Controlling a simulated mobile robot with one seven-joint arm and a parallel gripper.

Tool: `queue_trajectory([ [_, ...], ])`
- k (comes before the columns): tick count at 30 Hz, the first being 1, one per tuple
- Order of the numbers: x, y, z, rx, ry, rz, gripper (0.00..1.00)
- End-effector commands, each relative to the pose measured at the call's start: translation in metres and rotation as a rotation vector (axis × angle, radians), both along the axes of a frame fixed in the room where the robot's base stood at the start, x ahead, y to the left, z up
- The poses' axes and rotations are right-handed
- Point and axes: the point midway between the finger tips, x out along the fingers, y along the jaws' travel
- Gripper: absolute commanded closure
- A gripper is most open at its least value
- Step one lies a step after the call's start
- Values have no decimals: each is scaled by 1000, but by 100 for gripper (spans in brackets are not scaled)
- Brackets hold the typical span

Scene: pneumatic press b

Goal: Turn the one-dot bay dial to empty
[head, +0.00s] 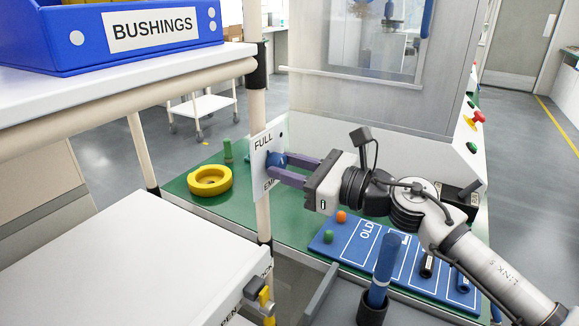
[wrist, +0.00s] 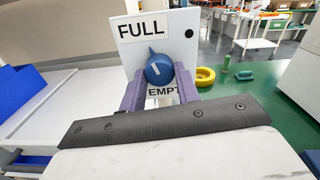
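The bay dial is a blue round knob (wrist: 158,71) on a white plate (wrist: 133,55) with one black dot at its upper right. FULL is printed at the plate's upper left and EMPTY, partly hidden, below the knob. In the head view the knob (head: 275,159) is partly hidden by my fingers. My gripper (wrist: 160,80) has its two purple fingers apart, one on each side of the knob. A narrow gap seems to show at the tips; contact is not clear.
The plate is fixed by a pale post (head: 263,218) beside a shelf with a blue BUSHINGS bin (head: 80,52). A yellow ring (head: 210,181) and a green peg (head: 227,150) are on the green bench behind. A white-topped cabinet (head: 130,250) stands at the lower left.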

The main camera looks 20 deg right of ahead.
Motion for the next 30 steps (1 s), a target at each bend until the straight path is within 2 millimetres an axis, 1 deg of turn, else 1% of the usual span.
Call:
queue_trajectory([
  [1, 0, 0, 0, 0, 0, -1, 80],
  [3, 0, 0, 0, 0, 0, -1, 90],
  [4, 0, 0, 0, 0, 0, -1, 91],
  [11, 0, 0, 0, 16, 12, -1, 91],
  [17, 0, 0, -1, 83, 63, -1, 91],
  [30, 0, 1, -1, 384, 298, -1, 91],
])
